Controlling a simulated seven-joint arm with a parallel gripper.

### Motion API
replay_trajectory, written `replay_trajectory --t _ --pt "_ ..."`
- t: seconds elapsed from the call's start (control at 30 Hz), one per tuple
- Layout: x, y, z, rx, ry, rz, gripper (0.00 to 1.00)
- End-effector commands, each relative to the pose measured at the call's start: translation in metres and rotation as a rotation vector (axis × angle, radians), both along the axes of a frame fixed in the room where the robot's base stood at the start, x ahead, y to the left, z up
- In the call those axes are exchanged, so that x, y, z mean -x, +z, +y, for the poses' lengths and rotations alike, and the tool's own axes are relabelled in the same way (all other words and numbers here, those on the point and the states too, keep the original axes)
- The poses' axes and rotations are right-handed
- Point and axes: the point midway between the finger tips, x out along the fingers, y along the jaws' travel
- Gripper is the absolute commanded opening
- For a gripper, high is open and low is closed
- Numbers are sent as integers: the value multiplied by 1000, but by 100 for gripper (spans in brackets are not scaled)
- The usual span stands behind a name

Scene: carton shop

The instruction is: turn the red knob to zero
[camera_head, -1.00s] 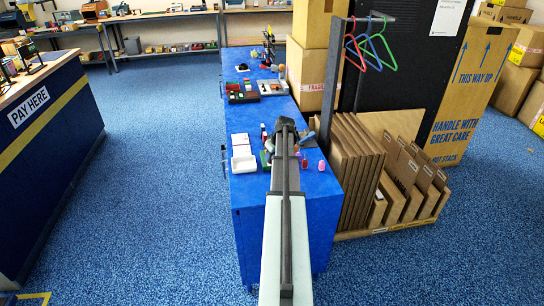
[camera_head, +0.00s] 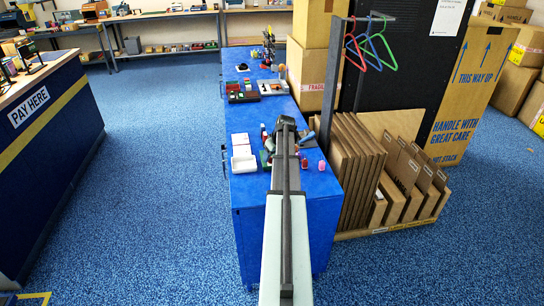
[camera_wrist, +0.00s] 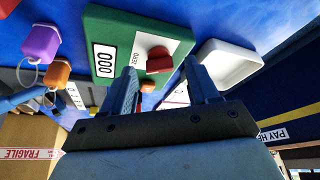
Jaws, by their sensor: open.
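The red knob (camera_wrist: 159,60) sits on a green panel (camera_wrist: 122,27) in the wrist view. The panel carries a white plate reading "000" and a strip marked "ZERO" beside the knob. My gripper (camera_wrist: 161,68) is open, and the knob shows between its two fingertips. I cannot tell how far the fingertips are from the knob or whether they touch it. The knob's pointing direction is unclear. In the head view my arm reaches over the blue bench and hides most of the panel and the knob.
A white tray (camera_wrist: 232,62) lies close beside the panel, on the right in the wrist view. Purple (camera_wrist: 40,42) and orange (camera_wrist: 57,76) tags with loops lie on the other side. The blue bench (camera_head: 250,200) has bare top at its near end; cardboard sheets (camera_head: 350,175) stand to its right.

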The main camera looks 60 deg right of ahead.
Motion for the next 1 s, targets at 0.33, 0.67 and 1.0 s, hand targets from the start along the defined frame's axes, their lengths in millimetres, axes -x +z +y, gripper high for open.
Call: replay_trajectory --t 0.33,0.67,1.0 --pt "22 54 7 2 -1 -1 60" --pt "42 103 12 1 0 -1 60" --pt "49 121 14 0 -1 0 60"
